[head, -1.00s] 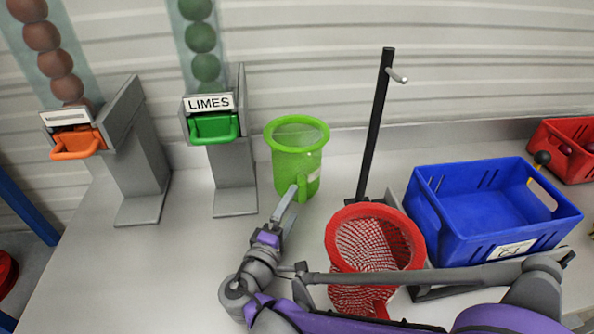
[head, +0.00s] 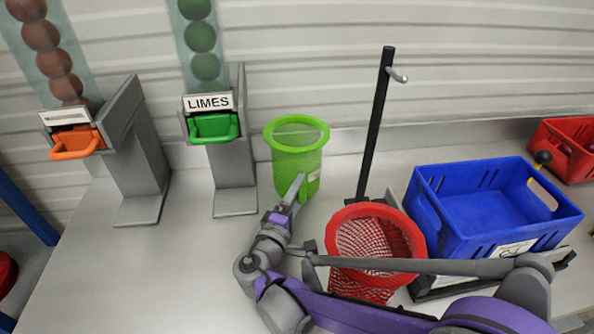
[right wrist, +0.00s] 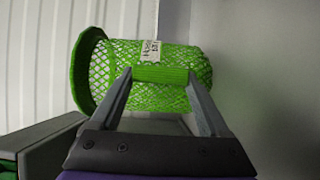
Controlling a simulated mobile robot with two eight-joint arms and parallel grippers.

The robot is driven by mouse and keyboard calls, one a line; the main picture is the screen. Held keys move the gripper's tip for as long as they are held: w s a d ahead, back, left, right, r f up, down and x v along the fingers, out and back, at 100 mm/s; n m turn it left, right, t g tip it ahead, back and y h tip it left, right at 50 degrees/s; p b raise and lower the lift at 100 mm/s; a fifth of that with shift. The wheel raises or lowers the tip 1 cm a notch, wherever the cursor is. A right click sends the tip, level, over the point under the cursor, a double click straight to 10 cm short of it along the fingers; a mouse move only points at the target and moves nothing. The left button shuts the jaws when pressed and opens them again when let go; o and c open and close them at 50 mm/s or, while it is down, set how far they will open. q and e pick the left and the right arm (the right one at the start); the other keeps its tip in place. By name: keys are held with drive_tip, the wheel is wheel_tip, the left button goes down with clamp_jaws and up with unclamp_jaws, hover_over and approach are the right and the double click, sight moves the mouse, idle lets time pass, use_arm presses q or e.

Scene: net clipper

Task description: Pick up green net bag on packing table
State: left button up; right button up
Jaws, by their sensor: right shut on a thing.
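The green net bag (head: 297,150) stands upright on the packing table (head: 120,270), with a round bright green rim on top. My right gripper (head: 298,182) is at the front of the bag, low on its side. In the right wrist view, its two fingers (right wrist: 160,76) are shut on the bag's short green grip (right wrist: 160,74). The net body, the rim and a white printed label (right wrist: 150,50) show behind the fingers there. In the head view the gripper hides the grip. My left gripper is not in view.
A red net bag (head: 343,222) stands to the right, partly behind my arm. Behind it rises a black post (head: 375,120) with a hook. A blue crate (head: 470,235) and a red bin (head: 560,170) are further right. The LIMES dispenser (head: 230,170) and an orange-handled dispenser (head: 145,165) stand left.

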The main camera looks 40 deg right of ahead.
drive_tip(key=shift+c, duration=0.5)
drive_tip(key=shift+r, duration=0.1)
